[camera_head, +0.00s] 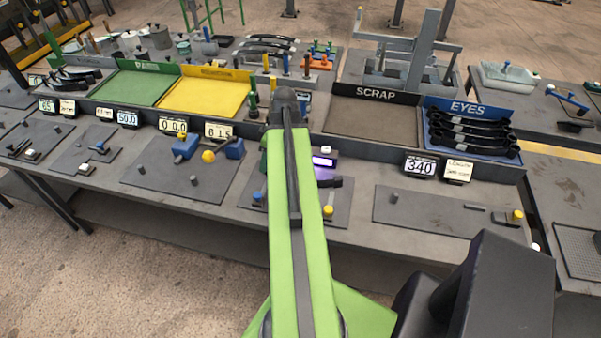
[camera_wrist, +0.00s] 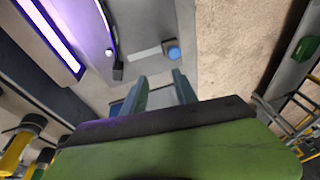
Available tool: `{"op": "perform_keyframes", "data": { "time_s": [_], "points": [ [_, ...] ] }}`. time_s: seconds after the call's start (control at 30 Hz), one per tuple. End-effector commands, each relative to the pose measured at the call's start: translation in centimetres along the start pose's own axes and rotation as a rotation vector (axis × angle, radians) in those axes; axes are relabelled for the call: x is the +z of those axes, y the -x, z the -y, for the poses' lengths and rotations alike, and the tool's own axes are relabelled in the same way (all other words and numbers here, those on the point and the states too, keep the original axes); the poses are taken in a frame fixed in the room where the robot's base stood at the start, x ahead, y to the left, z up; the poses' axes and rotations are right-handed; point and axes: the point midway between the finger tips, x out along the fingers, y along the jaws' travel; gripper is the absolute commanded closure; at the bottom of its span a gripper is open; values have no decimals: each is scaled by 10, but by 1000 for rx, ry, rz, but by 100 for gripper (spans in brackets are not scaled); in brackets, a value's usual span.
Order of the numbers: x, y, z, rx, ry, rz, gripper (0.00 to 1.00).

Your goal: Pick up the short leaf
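My gripper (camera_wrist: 160,88) shows in the wrist view with its two blue-grey fingers apart and nothing visible between them. In the head view my green arm hides it. A dark, slightly curved bar (camera_wrist: 118,66) lies beyond the fingers, up and to the left, apart from them. A dark bar (camera_head: 336,182) also shows beside my arm in the head view. Several black leaves with eyes (camera_head: 468,132) lie in the blue EYES tray (camera_head: 430,103). Other dark leaves (camera_head: 74,80) lie at the far left. I cannot tell which one is the short leaf.
A lit purple display (camera_head: 324,162) stands beside my arm; it also shows in the wrist view (camera_wrist: 52,30). A blue-capped post (camera_wrist: 172,52) is beyond the fingers. The yellow tray (camera_head: 210,95), green tray (camera_head: 135,88) and SCRAP tray (camera_head: 370,122) have bare floors.

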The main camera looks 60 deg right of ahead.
Motion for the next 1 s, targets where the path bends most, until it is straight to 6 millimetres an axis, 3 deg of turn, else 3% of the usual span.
{"op": "perform_keyframes", "data": {
  "time_s": [0.03,0.1,0.2,0.3,0.57,0.67,1.0],
  "points": [
    [32,24,-19,13,8,-30,65],
    [72,45,-37,33,46,-67,65],
    [116,67,-52,63,89,-104,65],
    [141,78,-58,82,118,-122,65],
    [150,74,-61,90,134,-129,65],
    [150,59,-62,89,135,-128,65],
    [141,-17,-69,89,135,-128,65]
  ]
}}
